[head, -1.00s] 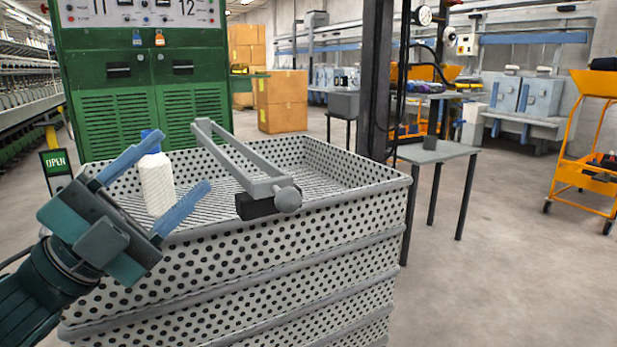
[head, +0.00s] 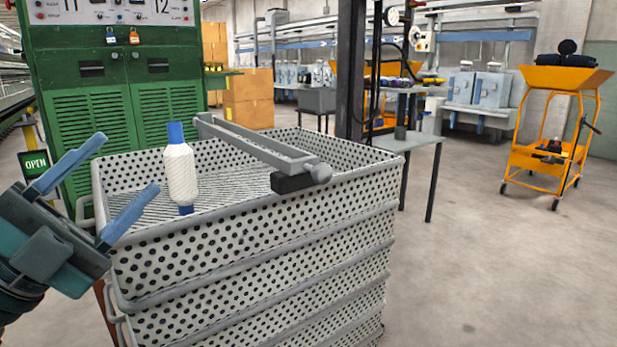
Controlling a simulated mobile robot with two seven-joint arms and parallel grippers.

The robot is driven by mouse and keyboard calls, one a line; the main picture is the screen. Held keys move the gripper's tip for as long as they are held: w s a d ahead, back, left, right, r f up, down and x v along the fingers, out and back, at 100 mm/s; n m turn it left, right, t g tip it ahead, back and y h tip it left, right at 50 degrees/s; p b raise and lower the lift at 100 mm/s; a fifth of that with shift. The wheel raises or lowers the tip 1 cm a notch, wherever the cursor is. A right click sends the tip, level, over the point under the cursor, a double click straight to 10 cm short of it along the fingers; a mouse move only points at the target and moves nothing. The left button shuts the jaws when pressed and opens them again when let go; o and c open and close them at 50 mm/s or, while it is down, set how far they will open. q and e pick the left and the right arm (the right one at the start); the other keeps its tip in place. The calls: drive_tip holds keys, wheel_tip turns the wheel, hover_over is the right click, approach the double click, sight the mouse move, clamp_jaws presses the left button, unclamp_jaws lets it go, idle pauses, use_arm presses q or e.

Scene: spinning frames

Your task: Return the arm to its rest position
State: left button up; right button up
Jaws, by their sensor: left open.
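My left gripper (head: 104,190) is at the left edge of the head view, with its two blue fingers spread apart and nothing between them. It is to the left of a white yarn bobbin (head: 181,172) with a blue top and a blue base. The bobbin stands upright in the top of the grey perforated crate stack (head: 250,243), near its front rim, apart from the fingers. My right gripper is not in view.
A grey bar with a black block (head: 292,182) lies across the crate's rim. A green cabinet (head: 130,120) stands behind the crate. A grey table (head: 415,142) and an orange trolley (head: 552,130) are to the right. Floor at the right front is clear.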

use_arm(q)
drive_tip(key=d+f+n+t+y, duration=0.1)
drive_tip(key=d+f+n+y, duration=0.15)
drive_tip(key=f+n, duration=0.5)
drive_tip(key=d+f+n+t+y, duration=0.1)
drive_tip(key=d+f+n+y, duration=0.2)
drive_tip(key=f, duration=0.7)
drive_tip(key=s+d+f+n+y, duration=0.4)
drive_tip(key=s+d+f+n, duration=0.15)
drive_tip(key=f+n, duration=0.35)
drive_tip(key=s+a+r+n+g+y+p, duration=0.1)
drive_tip(key=r+g+p, duration=0.3)
drive_tip(key=p, duration=1.4)
drive_tip(key=s+a+r+n+g+y+p, duration=0.2)
drive_tip(key=r+p, duration=0.4)
drive_tip(key=p, duration=1.3)
drive_tip(key=a+g+y, duration=0.1)
drive_tip(key=a+y, duration=0.1)
drive_tip(key=shift+a+r+g, duration=0.35)
drive_tip(key=shift+g, duration=0.05)
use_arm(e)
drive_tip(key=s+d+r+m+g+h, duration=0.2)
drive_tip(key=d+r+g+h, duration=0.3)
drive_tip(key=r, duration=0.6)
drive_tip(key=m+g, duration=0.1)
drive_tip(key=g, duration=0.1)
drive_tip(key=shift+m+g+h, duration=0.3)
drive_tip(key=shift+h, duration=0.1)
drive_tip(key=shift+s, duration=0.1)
